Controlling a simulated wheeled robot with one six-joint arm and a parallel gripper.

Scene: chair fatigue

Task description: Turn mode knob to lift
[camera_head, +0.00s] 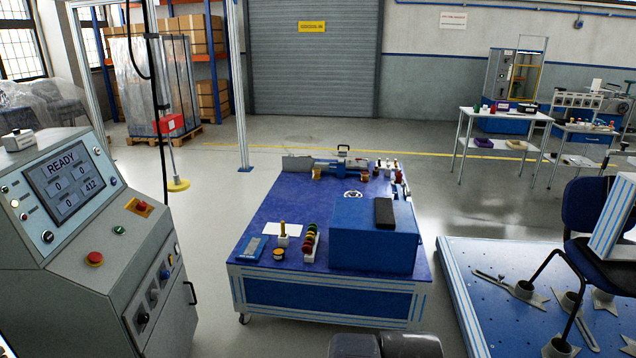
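A grey control console (100,215) stands at the left, with a tilted screen (70,185) that reads READY, 0, 0, 0 and 412. Several knobs sit in a slanted row on its lower front panel: a black knob (142,318) nearest, a middle knob (153,297) and a far knob (165,273). Their labels are too small to read, so I cannot tell which one is the mode knob or where it points. My gripper is not in view. A dark grey rounded shape shows at the bottom edge; I cannot tell what it is.
A blue workbench (285,213) with tools stands in the middle. Floor is free between console and bench.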

